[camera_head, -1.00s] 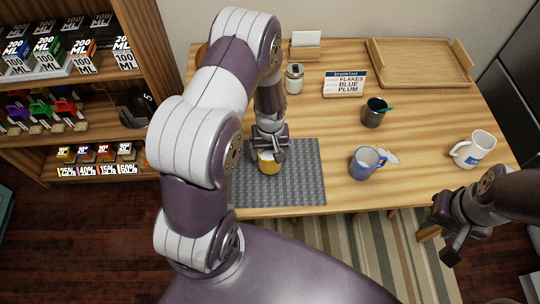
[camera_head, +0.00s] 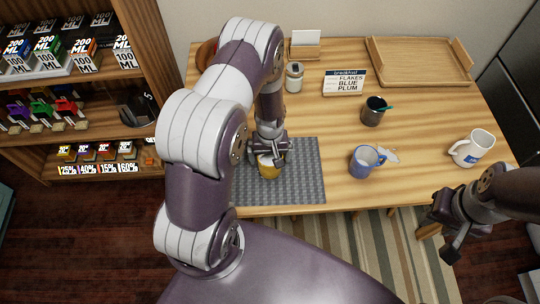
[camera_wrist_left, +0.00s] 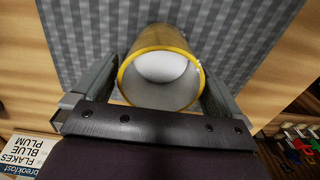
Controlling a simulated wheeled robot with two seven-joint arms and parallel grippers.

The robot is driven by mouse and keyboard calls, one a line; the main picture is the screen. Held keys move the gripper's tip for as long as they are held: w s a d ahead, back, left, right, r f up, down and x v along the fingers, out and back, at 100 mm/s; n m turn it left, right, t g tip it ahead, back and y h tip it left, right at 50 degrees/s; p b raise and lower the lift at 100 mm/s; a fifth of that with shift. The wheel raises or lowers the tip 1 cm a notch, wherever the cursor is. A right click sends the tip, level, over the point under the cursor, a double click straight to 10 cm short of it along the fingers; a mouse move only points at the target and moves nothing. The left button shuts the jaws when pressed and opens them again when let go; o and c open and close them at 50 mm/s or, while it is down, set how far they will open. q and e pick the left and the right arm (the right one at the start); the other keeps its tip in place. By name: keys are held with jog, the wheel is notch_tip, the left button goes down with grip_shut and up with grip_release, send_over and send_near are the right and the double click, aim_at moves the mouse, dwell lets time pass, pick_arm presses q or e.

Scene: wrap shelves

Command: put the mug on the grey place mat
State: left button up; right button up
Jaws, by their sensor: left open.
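A yellow mug (camera_head: 270,170) with a white inside stands on the grey place mat (camera_head: 305,170), toward its left part. In the left wrist view the mug (camera_wrist_left: 160,68) lies between my two fingers, its open rim facing the camera, with the mat (camera_wrist_left: 245,35) behind it. My left gripper (camera_head: 269,155) is open, with a finger on either side of the mug; narrow gaps show beside it in the wrist view (camera_wrist_left: 157,88). My arm hides part of the mat's left side. My right gripper (camera_head: 448,228) hangs off the table's front right, away from the mug; its jaw opening is unclear.
Right of the mat stand a blue mug (camera_head: 364,162), a dark cup (camera_head: 373,112) and a white mug (camera_head: 472,149). A jar (camera_head: 294,78), a breakfast sign (camera_head: 344,84) and a wooden tray (camera_head: 420,62) are at the back. Shelves (camera_head: 150,60) stand at the left.

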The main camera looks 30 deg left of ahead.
pick_arm(q)
notch_tip(320, 180, up, 14)
jog(key=d+m, duration=0.1)
jog(key=s+d+r+m+t, duration=0.1)
jog(key=s+d+r+m, duration=0.3)
jog(key=s+r, duration=0.4)
jog(key=shift+s+d+m+b, duration=0.3)
jog(key=shift+s+m+b, duration=0.25)
jog(key=shift+m, duration=0.25)
jog(key=shift+s, duration=0.1)
